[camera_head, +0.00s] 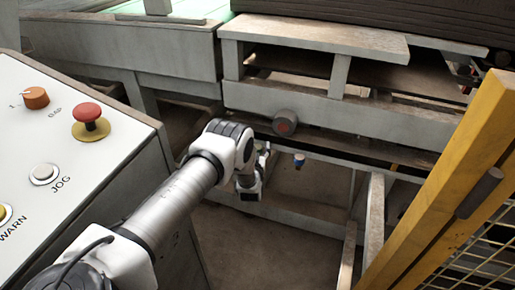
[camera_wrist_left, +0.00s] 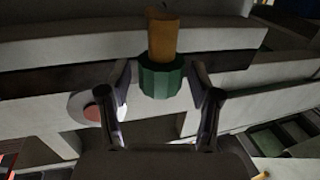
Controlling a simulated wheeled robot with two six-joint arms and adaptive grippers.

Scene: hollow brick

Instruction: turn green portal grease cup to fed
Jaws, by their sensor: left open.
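The green grease cup (camera_wrist_left: 160,78) shows in the left wrist view as a ribbed dark green cap below a brass-coloured cylinder (camera_wrist_left: 163,38). My left gripper (camera_wrist_left: 160,88) is open, with one finger on each side of the green cap; narrow gaps seem to show on both sides. In the head view my left gripper (camera_head: 256,172) is below the frame beam at the end of my arm. I cannot make out the green cup there; the gripper and wrist seem to hide it. My right gripper is in neither view.
A small blue cup (camera_head: 299,160) hangs right of the gripper. A grey round part with a red centre (camera_head: 285,123) sticks out above it. A control panel (camera_head: 75,150) stands at left, a yellow guard post (camera_head: 450,180) at right. Open floor (camera_head: 255,245) lies below.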

